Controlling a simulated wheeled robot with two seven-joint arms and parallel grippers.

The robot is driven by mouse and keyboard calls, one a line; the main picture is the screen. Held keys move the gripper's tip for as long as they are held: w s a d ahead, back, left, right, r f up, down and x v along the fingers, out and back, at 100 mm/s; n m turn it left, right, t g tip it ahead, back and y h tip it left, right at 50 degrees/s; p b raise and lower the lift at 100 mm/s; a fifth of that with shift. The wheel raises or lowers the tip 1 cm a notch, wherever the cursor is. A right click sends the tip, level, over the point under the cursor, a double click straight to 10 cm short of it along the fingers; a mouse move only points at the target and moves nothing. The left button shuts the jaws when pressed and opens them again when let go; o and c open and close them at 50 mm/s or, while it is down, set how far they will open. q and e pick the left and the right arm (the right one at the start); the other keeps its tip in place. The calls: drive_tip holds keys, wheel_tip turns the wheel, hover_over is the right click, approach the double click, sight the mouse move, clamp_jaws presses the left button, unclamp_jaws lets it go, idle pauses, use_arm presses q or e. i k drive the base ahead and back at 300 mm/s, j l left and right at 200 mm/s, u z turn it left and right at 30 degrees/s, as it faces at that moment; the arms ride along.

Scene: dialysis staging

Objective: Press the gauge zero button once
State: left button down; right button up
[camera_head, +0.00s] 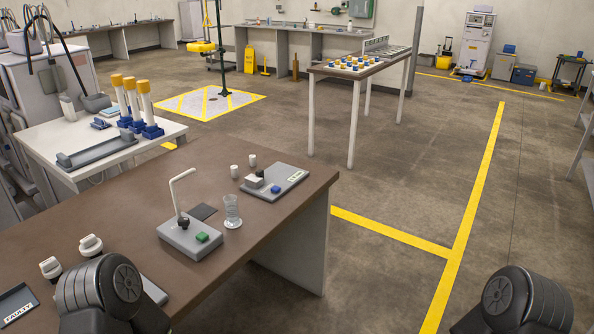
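On the brown table (120,219) is a flat grey device (293,178) with a blue button (275,189), a pale block with a dark top, and a small label too small to read surely. Nearer stands a grey box (177,238) with a green button (202,237), a black knob and a bent white tube. Which button is the gauge zero button I cannot tell. Nothing touches either button. Only dark round links of my two arms show at the bottom left and bottom right; both grippers are out of view.
A clear cup (232,211) stands beside the grey box, and two small white cups (251,160) stand behind. White-topped knobs (91,245) and a tray marked FAULTY (15,303) are at the near left. Floor right of the table is open.

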sight(276, 188)
drive_tip(key=i+l, duration=0.85)
drive_tip(key=i+l+u, duration=0.1)
drive_tip(key=i+l, duration=0.7)
drive_tip(key=l, duration=0.05)
